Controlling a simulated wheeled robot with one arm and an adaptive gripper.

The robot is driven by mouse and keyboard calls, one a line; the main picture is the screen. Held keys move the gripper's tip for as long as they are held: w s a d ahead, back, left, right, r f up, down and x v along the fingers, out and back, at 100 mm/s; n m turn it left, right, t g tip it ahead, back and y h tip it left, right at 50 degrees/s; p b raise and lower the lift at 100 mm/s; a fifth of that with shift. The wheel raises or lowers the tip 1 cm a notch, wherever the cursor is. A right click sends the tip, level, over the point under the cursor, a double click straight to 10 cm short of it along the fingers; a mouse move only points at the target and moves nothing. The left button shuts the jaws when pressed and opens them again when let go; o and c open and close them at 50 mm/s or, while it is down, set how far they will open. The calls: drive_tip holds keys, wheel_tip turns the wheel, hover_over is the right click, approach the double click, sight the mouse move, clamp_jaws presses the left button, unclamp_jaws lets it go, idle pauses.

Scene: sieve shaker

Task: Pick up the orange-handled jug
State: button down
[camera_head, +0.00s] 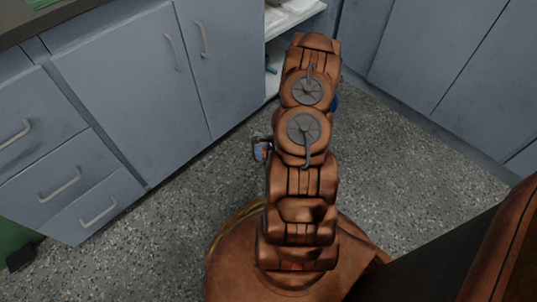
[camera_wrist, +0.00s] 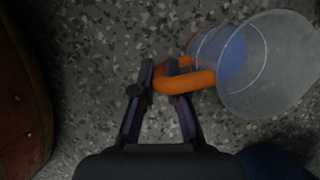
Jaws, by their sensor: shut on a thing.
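The orange-handled jug (camera_wrist: 272,65) shows in the wrist view at the upper right. It is a clear, translucent vessel with a bluish tint toward its far end. Its orange handle (camera_wrist: 187,82) points left, toward my gripper. My gripper (camera_wrist: 160,78) is shut on the handle, with a dark finger on either side of it. The speckled floor shows below the jug.
Grey-blue cabinets with drawers (camera_head: 60,183) stand at the left, and more cabinets (camera_head: 440,60) stand at the back right. An open shelf (camera_head: 295,14) with items is behind my arm. The speckled floor (camera_head: 400,165) between them is clear.

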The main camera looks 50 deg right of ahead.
drive_tip(key=s+a+p, duration=0.1)
drive_tip(key=s+a, duration=0.4)
drive_tip(key=a, duration=0.3)
drive_tip(key=shift+r+p, duration=0.35)
drive_tip(key=shift+r, duration=0.1)
idle(0.5)
drive_tip(key=shift+a, duration=0.1)
